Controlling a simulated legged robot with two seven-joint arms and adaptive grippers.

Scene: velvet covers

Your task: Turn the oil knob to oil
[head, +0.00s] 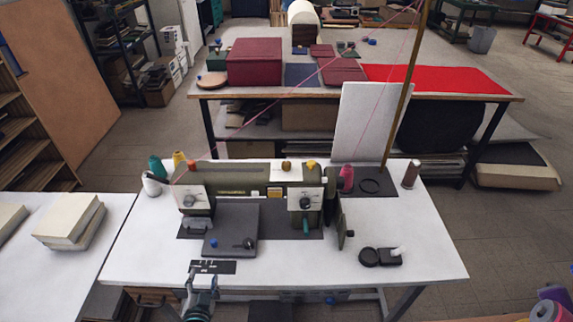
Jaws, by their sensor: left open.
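A dark green sewing machine (240,180) stands on the white table. Small knobs sit along its top: an orange one (190,165), a brown-orange one (286,166) and a yellow one (311,163). Pale plates on its front carry round dark dials, one at the left (188,201) and one at the right (305,203). I cannot tell which of these is the oil knob, and no lettering is readable. My left gripper (201,279) is open and empty at the table's front edge, in front of the machine and well apart from it. My right gripper is not in view.
A grey plate (231,230) with a small blue knob (213,243) lies before the machine. A dark marked strip (213,267) lies near my left gripper. Thread cones (155,166) stand at the back left. Black round parts (369,257) lie at the right. The table's front right is clear.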

